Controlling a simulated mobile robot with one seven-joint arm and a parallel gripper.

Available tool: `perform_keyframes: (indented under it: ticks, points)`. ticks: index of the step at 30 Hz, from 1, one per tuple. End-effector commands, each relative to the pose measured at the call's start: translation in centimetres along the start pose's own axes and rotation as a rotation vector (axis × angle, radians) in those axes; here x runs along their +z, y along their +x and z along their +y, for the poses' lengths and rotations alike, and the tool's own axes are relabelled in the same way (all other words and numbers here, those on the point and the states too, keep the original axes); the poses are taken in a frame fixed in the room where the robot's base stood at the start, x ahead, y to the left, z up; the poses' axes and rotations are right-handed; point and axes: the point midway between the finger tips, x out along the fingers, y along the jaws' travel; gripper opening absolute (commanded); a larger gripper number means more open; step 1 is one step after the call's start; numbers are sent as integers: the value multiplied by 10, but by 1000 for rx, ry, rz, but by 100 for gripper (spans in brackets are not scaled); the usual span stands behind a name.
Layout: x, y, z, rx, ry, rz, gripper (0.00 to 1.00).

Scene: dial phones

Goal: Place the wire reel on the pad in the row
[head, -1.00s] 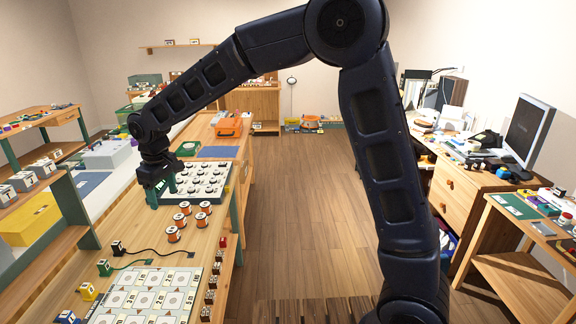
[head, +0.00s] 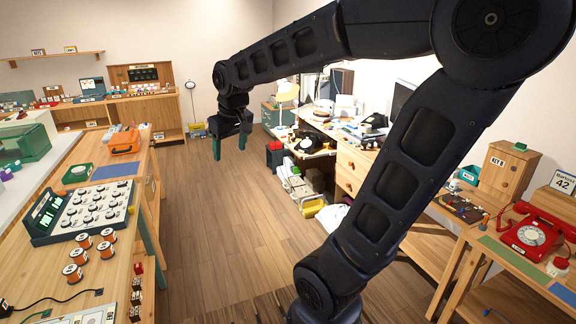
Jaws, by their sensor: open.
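Several wire reels (head: 84,241) with orange sides and white tops stand on the left wooden workbench, in front of the white knob panel. My gripper (head: 230,148) is open and empty, with its green fingers pointing down. It is in the air over the floor, right of the bench and well apart from the reels. The white sheet of pads (head: 88,315) shows only in part at the bottom left edge; most of it is out of view. I cannot tell which pad the task means.
The knob panel (head: 88,210) stands behind the reels. A black cable (head: 62,299) lies near the sheet. At right are a red dial phone (head: 533,236) and a cabinet (head: 503,170). The wooden floor (head: 222,215) between is clear.

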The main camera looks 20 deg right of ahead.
Motion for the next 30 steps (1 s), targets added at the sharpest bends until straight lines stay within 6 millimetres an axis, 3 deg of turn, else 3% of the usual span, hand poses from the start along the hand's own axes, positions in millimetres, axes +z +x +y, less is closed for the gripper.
perform_keyframes:
  ticks: [1, 6, 12, 15, 20, 30]
  points:
    - [17, -4, 15, 11, 47, 11, 68]
    - [72, -11, 49, 43, 190, 41, 68]
    - [127, -12, 70, 76, 328, 70, 68]
    - [144, -11, 75, 86, 370, 79, 68]
    - [155, -10, 77, 92, 399, 85, 68]
    - [155, -10, 77, 92, 399, 85, 68]
